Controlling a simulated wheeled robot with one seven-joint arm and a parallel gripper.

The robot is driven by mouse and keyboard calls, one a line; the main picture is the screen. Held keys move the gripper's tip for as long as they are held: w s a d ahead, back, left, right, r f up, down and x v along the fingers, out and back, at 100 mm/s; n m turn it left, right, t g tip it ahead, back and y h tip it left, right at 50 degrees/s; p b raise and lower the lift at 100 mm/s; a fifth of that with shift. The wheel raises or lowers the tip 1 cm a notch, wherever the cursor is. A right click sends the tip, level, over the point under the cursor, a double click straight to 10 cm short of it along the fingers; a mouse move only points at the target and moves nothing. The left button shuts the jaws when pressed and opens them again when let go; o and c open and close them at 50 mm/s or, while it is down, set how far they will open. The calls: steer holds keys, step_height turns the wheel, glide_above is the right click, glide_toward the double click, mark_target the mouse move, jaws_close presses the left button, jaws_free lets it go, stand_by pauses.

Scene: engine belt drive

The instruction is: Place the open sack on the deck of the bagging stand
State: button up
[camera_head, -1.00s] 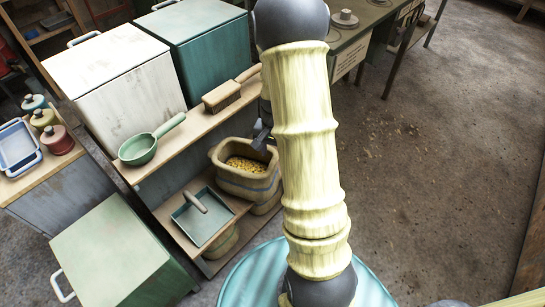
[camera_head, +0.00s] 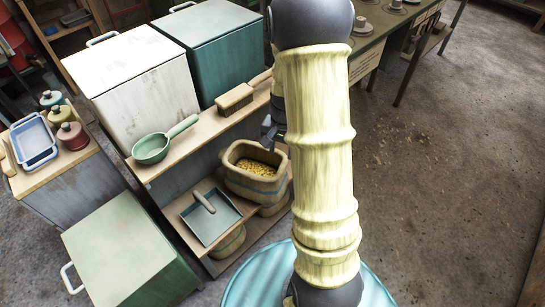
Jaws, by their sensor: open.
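The open sack (camera_head: 250,186) is tan with a blue band, and yellow grain shows in its mouth. It stands upright at the right end of the lower wooden shelf of a stand, close above other tan sacks. I cannot tell whether this shelf (camera_head: 186,201) is the deck of the bagging stand. My gripper (camera_head: 268,133) is dark and small in the view, just above the sack's back right rim. It is open and appears apart from the sack. My pale yellow arm hides part of the gripper and the area right of the sack.
A blue-grey dustpan (camera_head: 211,222) lies on the lower shelf, left of the sack. A green scoop (camera_head: 151,149) and a brush (camera_head: 234,98) lie on the upper shelf. White (camera_head: 140,85) and teal (camera_head: 222,50) bins stand behind.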

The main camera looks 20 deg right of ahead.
steer(key=s+a+r+n+t, duration=0.2)
steer(key=s+a+r+n, duration=0.6)
steer(key=s+a+n, duration=0.1)
steer(key=shift+s+a+r, duration=0.4)
steer(key=shift+s+a, duration=0.3)
steer(key=shift+a, duration=0.5)
steer(key=w+p+v, duration=0.3)
steer(key=p+v, duration=1.4)
steer(key=w+r+p+v, duration=0.1)
steer(key=w+p+v, duration=0.3)
steer(key=p+v, duration=1.3)
steer(key=shift+a+r+p, duration=0.3)
steer(key=shift+r+p, duration=0.15)
steer(key=shift+p, duration=0.15)
